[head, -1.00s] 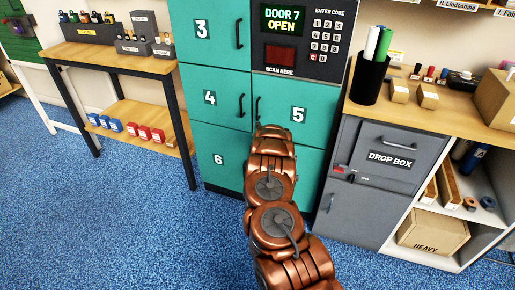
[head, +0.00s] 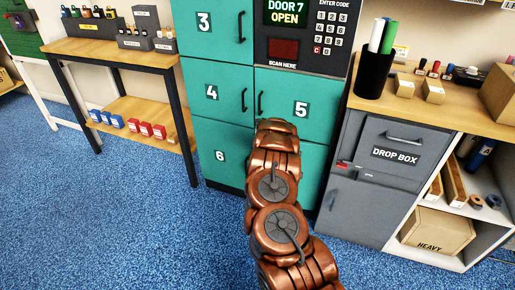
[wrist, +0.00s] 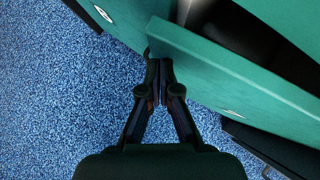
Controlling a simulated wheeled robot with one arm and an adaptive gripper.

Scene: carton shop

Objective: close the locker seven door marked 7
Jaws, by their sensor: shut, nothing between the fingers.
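The teal locker seven door (wrist: 235,80) stands ajar in the wrist view, with a dark gap (wrist: 275,48) behind its top edge. In the head view my arm covers most of the lower right locker, and no 7 can be read there. The locker display (head: 285,12) reads "DOOR 7 OPEN". My gripper (wrist: 160,97) is shut and empty in the wrist view, with its fingertips close to the door's free edge; I cannot tell whether they touch. The gripper is hidden behind my arm in the head view.
Locker doors 4 (head: 230,105), 5 (head: 285,85) and 6 (head: 235,170) look shut. A grey drop box (head: 390,155) stands at right, beside shelves with a carton (head: 437,232). A wooden table (head: 110,55) is at left. Blue floor (head: 120,220) is clear in front.

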